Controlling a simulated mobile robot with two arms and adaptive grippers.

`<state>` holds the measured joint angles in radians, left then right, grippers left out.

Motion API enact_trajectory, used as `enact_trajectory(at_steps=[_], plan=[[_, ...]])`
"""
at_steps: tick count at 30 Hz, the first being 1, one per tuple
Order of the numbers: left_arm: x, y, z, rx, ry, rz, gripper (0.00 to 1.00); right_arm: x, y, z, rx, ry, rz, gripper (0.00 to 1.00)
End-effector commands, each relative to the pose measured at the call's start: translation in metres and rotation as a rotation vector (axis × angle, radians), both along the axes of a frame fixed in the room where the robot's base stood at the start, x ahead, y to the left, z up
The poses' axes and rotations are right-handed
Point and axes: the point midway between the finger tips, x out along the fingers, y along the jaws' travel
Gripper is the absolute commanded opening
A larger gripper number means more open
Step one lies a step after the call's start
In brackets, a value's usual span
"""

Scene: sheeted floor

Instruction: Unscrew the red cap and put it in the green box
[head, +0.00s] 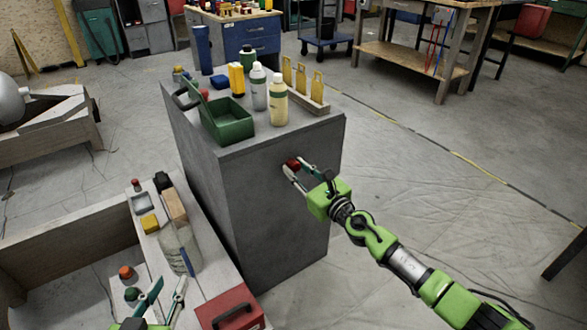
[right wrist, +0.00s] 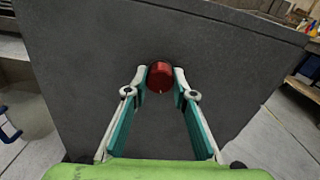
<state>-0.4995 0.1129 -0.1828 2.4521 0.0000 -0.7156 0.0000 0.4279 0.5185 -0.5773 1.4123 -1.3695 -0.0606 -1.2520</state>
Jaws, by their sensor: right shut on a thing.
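The red cap (head: 293,164) is at the front face of the grey cabinet (head: 262,200). My right gripper (head: 294,168) is shut on it, one finger at each side. In the right wrist view the cap (right wrist: 160,76) shows round between the fingertips of the gripper (right wrist: 160,74), against the grey face. I cannot tell whether it still touches the face. The green box (head: 228,125) stands open on the cabinet's top, at the left front edge. My left gripper (head: 168,285) is open and empty at the bottom left, low over the workbench.
Two bottles (head: 278,103), a yellow item (head: 236,80) and a rack with yellow pieces (head: 317,88) stand beside the box. A red toolbox (head: 229,308) and a clear container (head: 180,245) are near my left gripper. The floor right of the cabinet is clear.

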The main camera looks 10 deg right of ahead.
Motion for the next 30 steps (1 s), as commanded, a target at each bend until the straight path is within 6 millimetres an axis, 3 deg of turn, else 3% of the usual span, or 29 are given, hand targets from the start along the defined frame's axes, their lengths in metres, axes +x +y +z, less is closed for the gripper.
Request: enact_trajectory(at_steps=[5, 6, 8, 9, 25, 30], plan=[[-0.0002, 0.0, -0.0002, 0.0, 0.002, 0.0, 0.26, 0.0002, 0.0002, 0.0011, -0.004, -0.003, 0.0, 0.0], [-0.0002, 0.0, -0.0002, 0.0, 0.002, 0.0, 0.26, 0.0003, 0.0003, 0.0011, -0.003, -0.003, 0.0, 0.27], [-0.0002, 0.0001, -0.0003, 0.0, 0.002, 0.0, 0.26, 0.0003, 0.0003, 0.0011, -0.002, -0.002, 0.0, 0.42], [-0.0002, 0.0001, -0.0003, 0.001, 0.003, 0.0, 0.26, 0.0003, 0.0003, 0.001, -0.002, -0.002, 0.0, 0.44], [-0.0002, 0.0002, -0.0008, 0.001, 0.004, 0.0, 0.26, 0.0, 0.0002, -0.0001, 0.013, 0.005, 0.0, 0.38], [-0.0013, 0.0006, -0.0011, 0.003, 0.014, 0.001, 0.26, 0.0, 0.0005, 0.0008, 0.288, 0.104, 0.0, 0.38]])
